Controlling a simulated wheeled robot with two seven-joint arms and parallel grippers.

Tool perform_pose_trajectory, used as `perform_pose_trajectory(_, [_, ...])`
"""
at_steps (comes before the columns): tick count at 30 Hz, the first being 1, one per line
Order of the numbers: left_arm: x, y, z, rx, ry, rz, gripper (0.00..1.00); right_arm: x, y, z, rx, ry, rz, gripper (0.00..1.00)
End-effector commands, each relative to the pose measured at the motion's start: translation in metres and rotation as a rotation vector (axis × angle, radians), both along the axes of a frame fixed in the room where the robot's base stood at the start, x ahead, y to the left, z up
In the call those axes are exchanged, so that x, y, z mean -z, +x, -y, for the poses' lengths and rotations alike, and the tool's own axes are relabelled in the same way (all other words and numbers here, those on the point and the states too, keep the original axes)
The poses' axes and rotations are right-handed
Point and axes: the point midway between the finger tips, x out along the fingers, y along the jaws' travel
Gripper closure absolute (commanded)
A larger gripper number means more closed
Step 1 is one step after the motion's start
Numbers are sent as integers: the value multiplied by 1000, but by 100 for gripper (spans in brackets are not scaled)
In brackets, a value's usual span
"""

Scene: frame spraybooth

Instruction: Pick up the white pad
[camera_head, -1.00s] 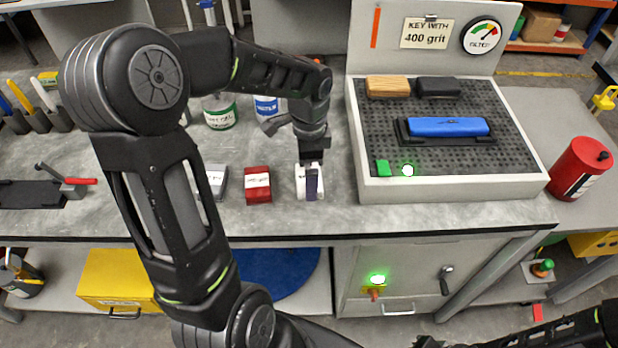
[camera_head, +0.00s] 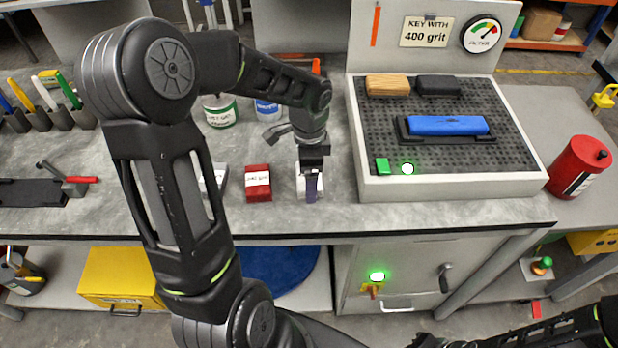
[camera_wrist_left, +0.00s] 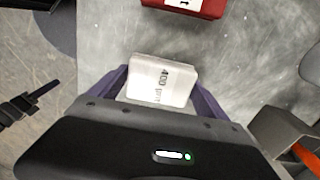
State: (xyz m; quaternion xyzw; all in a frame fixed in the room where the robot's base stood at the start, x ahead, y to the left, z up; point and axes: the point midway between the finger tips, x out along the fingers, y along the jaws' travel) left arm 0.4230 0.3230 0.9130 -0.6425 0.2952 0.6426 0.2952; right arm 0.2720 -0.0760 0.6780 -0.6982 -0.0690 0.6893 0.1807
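The white pad (camera_head: 300,187), marked "400 grit", lies on the grey bench near its front edge, partly hidden under my left gripper (camera_head: 312,190). In the left wrist view the pad (camera_wrist_left: 160,82) sits between the two purple fingers of the left gripper (camera_wrist_left: 160,88). One finger is on each side, very close to the pad's edges. The fingers look open around it; contact is hard to make out. My right arm shows only at the lower right of the head view, and its gripper state cannot be made out.
A red pad (camera_head: 258,183) lies left of the white pad, and a grey pad (camera_head: 217,180) beyond it, partly behind my arm. The perforated tray (camera_head: 440,188) with a blue block (camera_head: 447,126) stands close on the right. Cans (camera_head: 221,112) stand behind.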

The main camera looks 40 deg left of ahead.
Motion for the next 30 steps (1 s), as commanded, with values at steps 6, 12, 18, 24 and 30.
perform_pose_trajectory(6, [0,0,0,0,0,0,32,0,0,0,0,0,0,100])
perform_pose_trajectory(12, [0,0,0,0,0,0,48,0,0,0,0,0,0,100])
perform_pose_trajectory(18, [0,0,0,0,0,0,56,0,0,0,0,0,0,100])
perform_pose_trajectory(24, [-3,0,0,0,0,1,56,1,0,0,0,0,0,100])
perform_pose_trajectory(30, [-28,1,0,-1,2,7,56,4,0,0,-1,1,1,100])
